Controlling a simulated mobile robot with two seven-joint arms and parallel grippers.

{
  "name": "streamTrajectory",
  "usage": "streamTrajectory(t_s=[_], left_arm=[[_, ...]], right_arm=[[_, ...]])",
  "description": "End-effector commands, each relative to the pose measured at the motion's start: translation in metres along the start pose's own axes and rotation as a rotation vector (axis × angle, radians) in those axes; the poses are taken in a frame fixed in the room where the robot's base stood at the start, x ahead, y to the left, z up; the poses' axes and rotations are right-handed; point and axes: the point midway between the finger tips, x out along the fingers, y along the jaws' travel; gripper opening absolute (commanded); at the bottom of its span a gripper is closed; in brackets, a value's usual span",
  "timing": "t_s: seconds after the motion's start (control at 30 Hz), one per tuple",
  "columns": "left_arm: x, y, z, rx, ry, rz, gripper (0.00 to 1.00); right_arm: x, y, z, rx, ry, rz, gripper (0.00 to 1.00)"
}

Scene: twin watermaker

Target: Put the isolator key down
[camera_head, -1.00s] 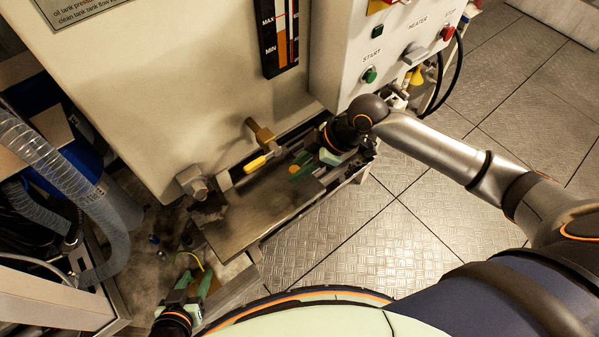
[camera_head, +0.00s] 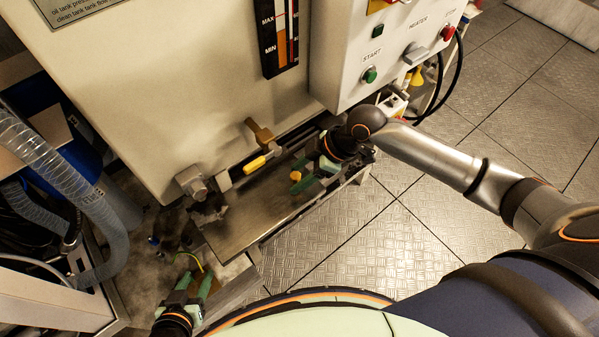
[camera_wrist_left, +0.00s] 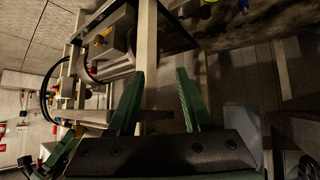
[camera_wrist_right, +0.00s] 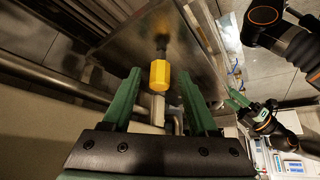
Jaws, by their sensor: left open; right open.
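The isolator key, a small piece with a yellow head (camera_head: 295,176), is at the metal tray below the cabinet. The right wrist view shows its faceted yellow head (camera_wrist_right: 160,76) and a dark shaft, between the fingertips with gaps on both sides. My right gripper (camera_head: 312,177) is open around the key and does not appear to grip it. Whether the key lies flat on the tray is hard to tell. My left gripper (camera_head: 196,284) is open and empty at the lower left; its fingers also show in the left wrist view (camera_wrist_left: 160,85).
The metal tray (camera_head: 235,222) has bare room left of the key. A yellow-handled valve (camera_head: 254,164) and a brass fitting (camera_head: 261,131) stick out behind it. The control box (camera_head: 390,50) hangs above my right wrist. Clear hoses (camera_head: 75,180) run at the left.

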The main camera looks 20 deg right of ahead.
Motion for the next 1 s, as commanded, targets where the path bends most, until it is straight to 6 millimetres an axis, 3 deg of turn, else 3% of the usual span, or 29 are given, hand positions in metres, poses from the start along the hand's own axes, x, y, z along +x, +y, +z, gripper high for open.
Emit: streamTrajectory(t_s=[0.17,0.63,0.8,1.0], left_arm=[[-0.003,0.0,-0.001,0.0,-0.001,0.0,0.5],[-0.011,-0.005,-0.001,-0.003,-0.003,-0.014,0.5],[-0.012,-0.007,0.0,-0.003,-0.005,-0.019,0.5],[-0.011,-0.009,0.003,-0.004,-0.009,-0.022,0.5]], right_arm=[[-0.016,0.001,-0.001,0.0,0.0,0.003,0.59],[-0.107,0.001,-0.001,0.001,-0.001,0.002,0.59],[-0.12,0.0,-0.001,0.001,-0.001,0.0,0.59],[-0.122,0.0,-0.001,0.0,0.0,0.0,0.59]])
